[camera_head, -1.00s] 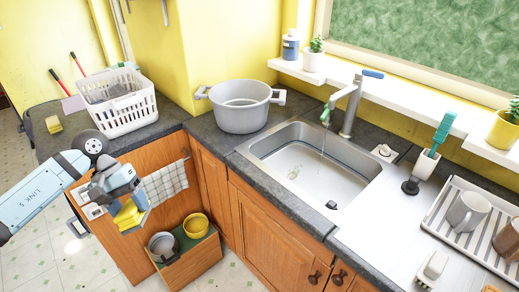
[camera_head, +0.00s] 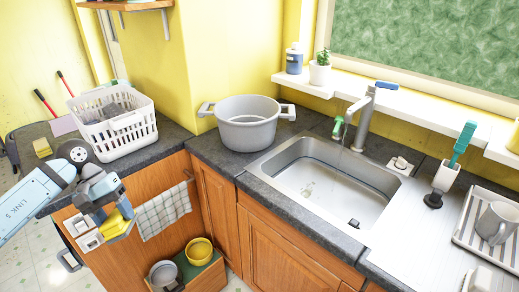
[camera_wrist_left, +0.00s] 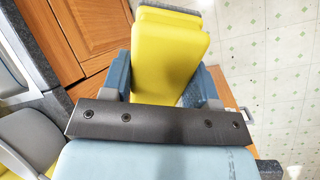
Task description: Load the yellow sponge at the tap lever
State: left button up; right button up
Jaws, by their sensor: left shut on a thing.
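My left gripper (camera_head: 118,226) is shut on the yellow sponge (camera_head: 109,228), in front of the wooden cabinets at the left. In the left wrist view the sponge (camera_wrist_left: 168,58) sticks out past the blue fingers, with the floor and cabinet doors beyond. The tap (camera_head: 364,118) stands behind the sink, well to the right of the gripper. Its blue lever (camera_head: 386,86) is on top, and its spout has a green tip (camera_head: 338,127). My right gripper is in neither view.
The sink (camera_head: 318,178) is set in the dark counter. A large grey pot (camera_head: 248,133) and a white basket (camera_head: 126,131) stand left of it. A towel (camera_head: 164,211) hangs near my gripper. A brush holder (camera_head: 445,177) and mug (camera_head: 496,224) are at the right.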

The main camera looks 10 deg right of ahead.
aim_at(372, 86)
jog(key=i+j+z, duration=0.1)
jog(key=j+z, duration=0.25)
jog(key=i+j+z, duration=0.1)
jog(key=j+z, duration=0.25)
jog(key=l+z, duration=0.1)
jog(key=z, duration=1.5)
